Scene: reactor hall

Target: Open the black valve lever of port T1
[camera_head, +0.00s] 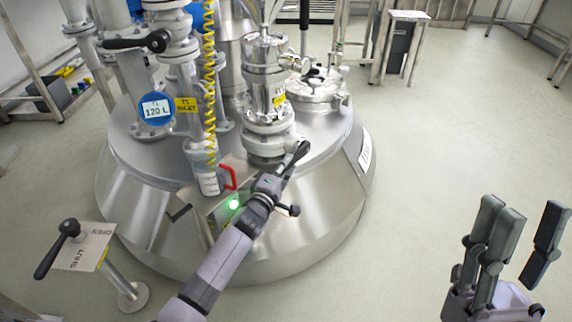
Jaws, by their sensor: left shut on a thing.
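My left gripper (288,168) reaches up from the bottom to the foot of the middle steel port column (266,90) on the reactor lid. It is shut on a dark, slim part that looks like the black valve lever (302,149); the fingers and the lever are hard to tell apart. A small yellow tag (280,99) on this column is too small to read. Another black lever (122,43) sticks out leftward, high on the left pipe, above a yellow inlet tag (186,104). My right gripper (528,210) is open and empty at the lower right, over the floor.
A red handle (229,176) and a green light (234,204) sit just left of my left gripper. A stand plate (88,249) with a black lever (56,250) is at the lower left. A blue gauge (156,108) reads 120 L. The floor at right is clear.

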